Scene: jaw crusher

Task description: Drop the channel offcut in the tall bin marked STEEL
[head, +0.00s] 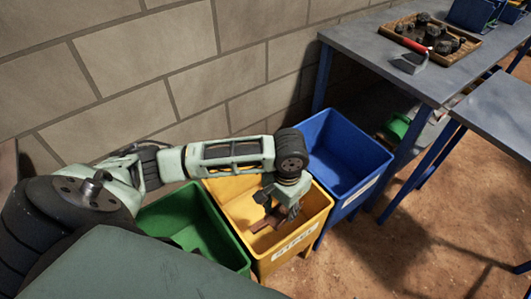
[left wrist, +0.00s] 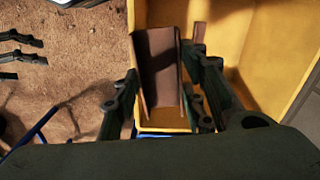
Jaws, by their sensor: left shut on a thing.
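The channel offcut (left wrist: 157,62), a brown U-shaped piece, sits between the fingers of my left gripper (left wrist: 165,105) in the left wrist view. The gripper is shut on it. In the head view my left gripper (head: 281,207) points down over the mouth of the yellow bin (head: 317,222), whose front label seems to read STEEL. The offcut (head: 262,226) shows partly below the gripper there. The yellow bin (left wrist: 300,88) lies behind the offcut in the left wrist view. My right gripper is not in view.
A green bin (head: 237,258) stands left of the yellow one and a blue bin (head: 372,160) right of it. A block wall (head: 130,100) runs behind. A grey table (head: 380,48) at the upper right bears a tray (head: 471,49) of dark lumps and a red-handled tool (head: 410,62).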

